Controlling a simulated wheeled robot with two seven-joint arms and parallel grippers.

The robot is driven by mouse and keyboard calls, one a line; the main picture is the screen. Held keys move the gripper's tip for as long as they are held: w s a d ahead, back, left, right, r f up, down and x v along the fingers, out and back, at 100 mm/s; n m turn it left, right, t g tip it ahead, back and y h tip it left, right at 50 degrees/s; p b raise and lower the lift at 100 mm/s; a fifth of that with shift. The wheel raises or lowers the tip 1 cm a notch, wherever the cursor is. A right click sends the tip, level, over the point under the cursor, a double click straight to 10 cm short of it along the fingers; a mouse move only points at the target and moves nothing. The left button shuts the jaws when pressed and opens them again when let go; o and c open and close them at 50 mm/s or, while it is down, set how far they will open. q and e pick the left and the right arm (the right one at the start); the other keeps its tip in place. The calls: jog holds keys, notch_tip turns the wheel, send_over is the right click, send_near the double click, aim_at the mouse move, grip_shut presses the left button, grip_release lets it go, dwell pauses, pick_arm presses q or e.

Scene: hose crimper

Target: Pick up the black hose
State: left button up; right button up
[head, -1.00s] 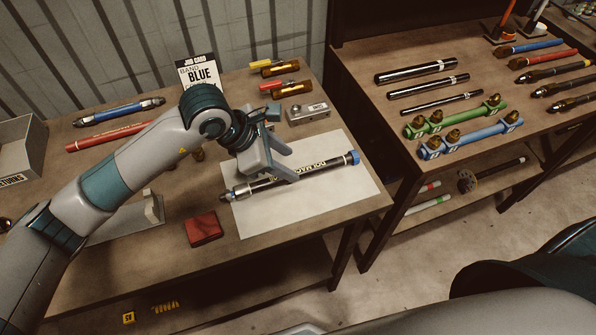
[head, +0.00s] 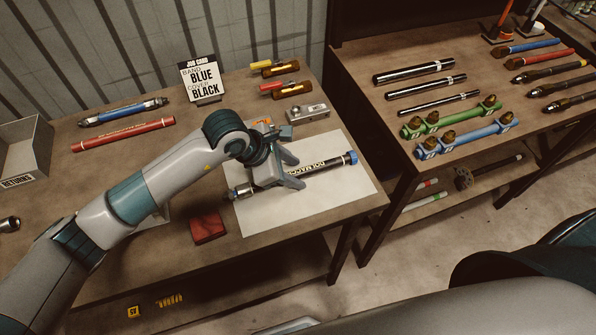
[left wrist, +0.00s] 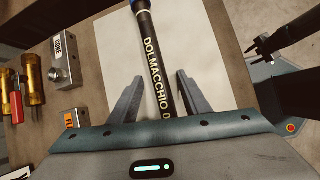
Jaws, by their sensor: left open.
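The black hose (head: 322,165) lies on a white sheet (head: 343,193) on the left table, with yellow lettering, a blue band at its far right end and a metal fitting at its left end. My left gripper (head: 293,175) is open over the hose's middle. In the left wrist view the hose (left wrist: 161,62) runs between the two open fingers (left wrist: 158,97), apart from both. The gripper hides part of the hose in the head view.
A red block (head: 208,227) lies left of the sheet. A job card (head: 201,78), a blue-banded hose (head: 122,112), a red hose (head: 124,134) and a metal block (head: 307,113) share the table. The right table (head: 460,155) holds several hoses.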

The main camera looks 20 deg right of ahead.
pick_arm(q)
grip_shut()
pick_arm(e)
jog(key=shift+d, duration=0.1)
pick_arm(q)
jog(key=shift+r, duration=0.15)
pick_arm(e)
jog(key=shift+f, duration=0.15)
pick_arm(q)
jog(key=shift+r+b, duration=0.9)
jog(key=shift+r, duration=0.35)
pick_arm(e)
notch_tip(320, 180, down, 5)
jog(key=b, duration=0.4)
pick_arm(q)
jog(key=s+d+r+b, duration=0.1)
jog(key=s+d+r, duration=0.6)
jog(key=s+r, duration=0.1)
jog(key=shift+s+d+r, duration=0.15)
jog(key=shift+s+d, duration=0.1)
jog(key=shift+s, duration=0.25)
pick_arm(e)
jog(key=w+a+t, duration=0.2)
jog(key=w+a, duration=0.1)
jog(key=w, duration=0.5)
jog(key=shift+r+y, duration=0.3)
jog(key=shift+s+r, duration=0.1)
jog(key=shift+s, duration=0.1)
